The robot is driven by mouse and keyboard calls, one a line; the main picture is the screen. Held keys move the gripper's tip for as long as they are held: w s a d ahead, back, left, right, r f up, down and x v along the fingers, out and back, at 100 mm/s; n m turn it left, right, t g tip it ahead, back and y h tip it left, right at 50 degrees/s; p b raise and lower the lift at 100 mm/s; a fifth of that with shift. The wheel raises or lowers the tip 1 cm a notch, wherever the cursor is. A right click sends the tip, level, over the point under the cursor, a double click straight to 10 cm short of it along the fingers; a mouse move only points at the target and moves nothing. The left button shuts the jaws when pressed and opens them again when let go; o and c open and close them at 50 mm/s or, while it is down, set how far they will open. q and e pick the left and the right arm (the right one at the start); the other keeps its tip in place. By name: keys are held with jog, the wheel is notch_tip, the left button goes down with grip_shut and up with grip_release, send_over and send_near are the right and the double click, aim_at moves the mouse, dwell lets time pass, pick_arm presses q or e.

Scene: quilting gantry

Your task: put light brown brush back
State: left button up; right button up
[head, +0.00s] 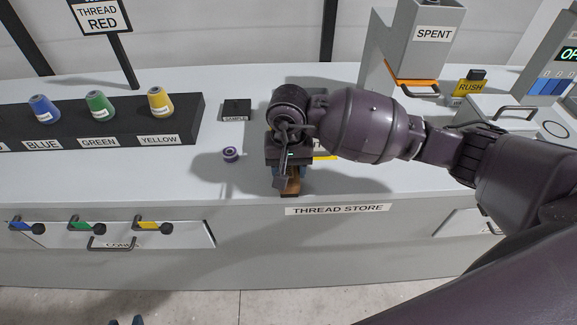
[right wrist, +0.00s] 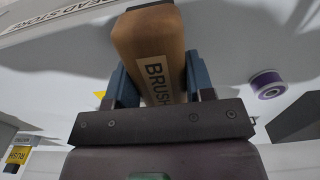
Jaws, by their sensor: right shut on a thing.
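The light brown brush (head: 292,186) is a block marked BRUSH, and it shows large in the right wrist view (right wrist: 150,45). My right gripper (head: 286,183) is shut on it, with one dark blue finger on each side, also in the right wrist view (right wrist: 155,88). The brush is near the front edge of the white counter (head: 235,185), above the THREAD STORE label. I cannot tell whether it touches the counter. My wrist hides much of it in the head view. Two small dark blue tips of my left gripper (head: 126,321) show apart at the bottom edge.
A purple spool (head: 231,154) lies left of my right gripper, with a small black block (head: 236,110) behind it. A black rack (head: 120,122) holds blue, green and yellow spools. A yellow patch (head: 325,157) is partly hidden by my wrist. A SPENT bin (head: 430,45) stands behind.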

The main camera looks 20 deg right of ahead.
jog(key=shift+f, duration=0.1)
jog(key=o, duration=0.5)
jog(key=shift+c, duration=0.2)
jog(key=o, duration=0.5)
jog(key=shift+c, duration=0.2)
notch_tip(320, 180, up, 12)
